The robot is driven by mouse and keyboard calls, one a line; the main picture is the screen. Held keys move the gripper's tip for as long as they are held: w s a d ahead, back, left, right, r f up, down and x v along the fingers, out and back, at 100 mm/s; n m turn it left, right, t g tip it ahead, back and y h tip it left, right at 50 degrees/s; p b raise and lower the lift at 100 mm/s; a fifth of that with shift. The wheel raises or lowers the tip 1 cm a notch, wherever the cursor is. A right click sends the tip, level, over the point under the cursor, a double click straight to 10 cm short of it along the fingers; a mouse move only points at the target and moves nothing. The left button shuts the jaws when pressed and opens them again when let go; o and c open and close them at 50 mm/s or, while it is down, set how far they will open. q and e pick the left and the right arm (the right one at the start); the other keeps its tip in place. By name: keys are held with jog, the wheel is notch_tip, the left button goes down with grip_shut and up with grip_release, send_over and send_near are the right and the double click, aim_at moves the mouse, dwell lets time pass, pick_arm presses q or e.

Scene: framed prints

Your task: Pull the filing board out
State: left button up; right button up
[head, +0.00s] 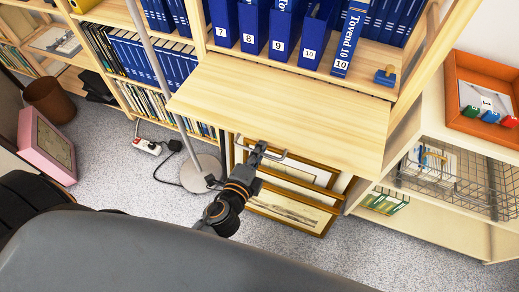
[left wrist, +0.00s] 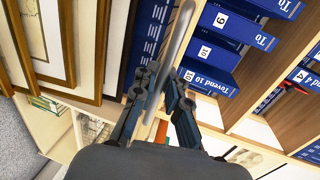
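The filing board (head: 290,112) is a flat pale wooden board jutting from the shelf unit below the numbered blue binders. A grey metal bar handle (head: 272,153) is on its front edge. My left gripper (head: 259,152) is at this handle. In the left wrist view the handle (left wrist: 176,45) runs between the two fingers of my left gripper (left wrist: 167,78), which look closed around it. The board itself is hard to make out in that view. My right gripper is not in view.
Framed prints (head: 290,208) lean below the board. A lamp's round base (head: 200,173) and pole stand left of my arm. A wire basket (head: 455,180) and an orange tray (head: 485,95) are at the right. Blue binders (head: 253,28) and a stamp (head: 385,76) sit behind the board.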

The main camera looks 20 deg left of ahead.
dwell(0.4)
pick_arm(q)
jog(key=v, duration=1.1)
jog(key=shift+s, duration=0.4)
jog(key=s+a+f+n+g+p, duration=0.15)
jog(key=s+f+n+g, duration=0.25)
jog(key=f, duration=1.1)
jog(key=s+a+f+n+g+p, duration=0.1)
jog(key=s+a+f+n+g, duration=0.2)
jog(key=f, duration=1.1)
jog(key=s+a+f+n+g+p, duration=0.1)
jog(key=s+f+n+g, duration=0.2)
jog(key=s+f, duration=0.3)
jog(key=s+a+f+n+g, duration=0.2)
jog(key=s+f+n+g, duration=0.2)
jog(key=s, duration=0.7)
notch_tip(320, 180, down, 3)
jog(key=shift+s+a+f+n+g+y+p, duration=0.25)
jog(key=shift+s+a+n+g+y+p, duration=0.1)
jog(key=shift+n, duration=0.65)
